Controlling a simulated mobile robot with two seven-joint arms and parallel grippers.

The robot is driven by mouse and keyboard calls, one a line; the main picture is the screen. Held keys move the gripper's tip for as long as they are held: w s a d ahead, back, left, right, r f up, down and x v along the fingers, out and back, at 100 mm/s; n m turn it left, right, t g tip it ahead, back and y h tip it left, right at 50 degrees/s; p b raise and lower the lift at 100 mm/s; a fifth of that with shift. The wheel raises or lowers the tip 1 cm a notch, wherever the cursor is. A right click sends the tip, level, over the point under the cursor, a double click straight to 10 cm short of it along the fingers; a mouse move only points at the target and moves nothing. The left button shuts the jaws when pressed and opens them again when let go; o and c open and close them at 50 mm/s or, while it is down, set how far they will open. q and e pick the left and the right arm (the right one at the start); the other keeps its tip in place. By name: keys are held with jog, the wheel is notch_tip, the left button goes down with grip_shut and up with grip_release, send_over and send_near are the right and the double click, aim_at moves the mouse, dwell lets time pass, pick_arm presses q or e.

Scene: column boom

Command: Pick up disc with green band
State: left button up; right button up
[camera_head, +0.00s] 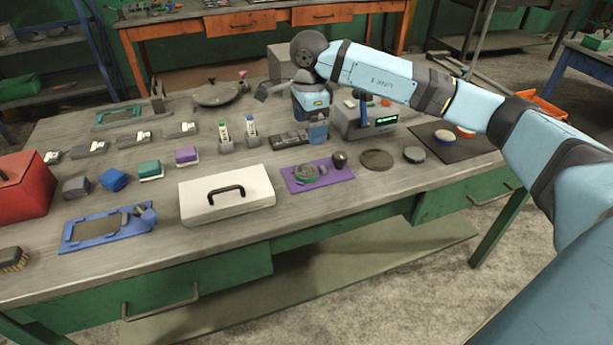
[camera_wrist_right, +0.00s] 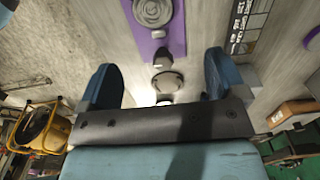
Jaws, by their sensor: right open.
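A round grey piece with green on it (camera_head: 307,173) lies on a purple mat (camera_head: 322,183); in the wrist view it shows at the top as a ringed grey disc (camera_wrist_right: 152,11). I cannot tell for sure which disc bears the green band. My right gripper (camera_head: 317,132) points down behind the purple mat. In the wrist view its jaws (camera_wrist_right: 160,80) are apart and empty. My left gripper is not in view.
A dark knobbed piece (camera_head: 339,160) stands on the purple mat's right end. A scale with a green display (camera_head: 365,122) stands right of the gripper. A white box (camera_head: 227,196) is left of the mat. A dark mat (camera_head: 450,151) holds two discs.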

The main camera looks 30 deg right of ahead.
send_over(310, 169)
jog(key=f, duration=0.6)
jog(key=shift+w+f, duration=0.35)
jog(key=shift+s+a+f+b, duration=0.1)
jog(key=shift+s+f+b, duration=0.1)
jog(key=shift+f, duration=1.15)
jog(key=shift+s+f+b, duration=0.15)
jog(key=shift+s+f, duration=0.05)
jog(key=shift+f, duration=1.15)
jog(key=shift+r, duration=0.15)
jog(key=c, duration=1.3)
